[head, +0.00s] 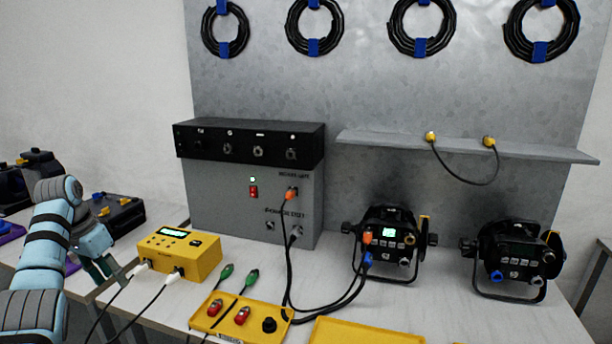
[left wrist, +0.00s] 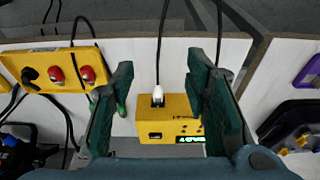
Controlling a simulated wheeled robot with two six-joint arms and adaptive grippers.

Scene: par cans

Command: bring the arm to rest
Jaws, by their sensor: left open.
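My left arm comes in from the left in the head view, and its gripper (head: 101,270) is low beside the yellow tester box (head: 180,255), to its left. In the left wrist view the gripper (left wrist: 160,85) is open, its dark green fingers spread wide with nothing held between them. The yellow box (left wrist: 168,122) shows between and beyond the fingers, with a white plug (left wrist: 157,97) in it. I cannot tell whether a finger touches the box. The right gripper is not in view.
A yellow tray (head: 227,322) with red and black connectors lies right of the box. Two par cans (head: 388,238) (head: 513,262) stand on the bench at right. A grey power unit (head: 232,205) stands behind. Cables run over the bench's front edge.

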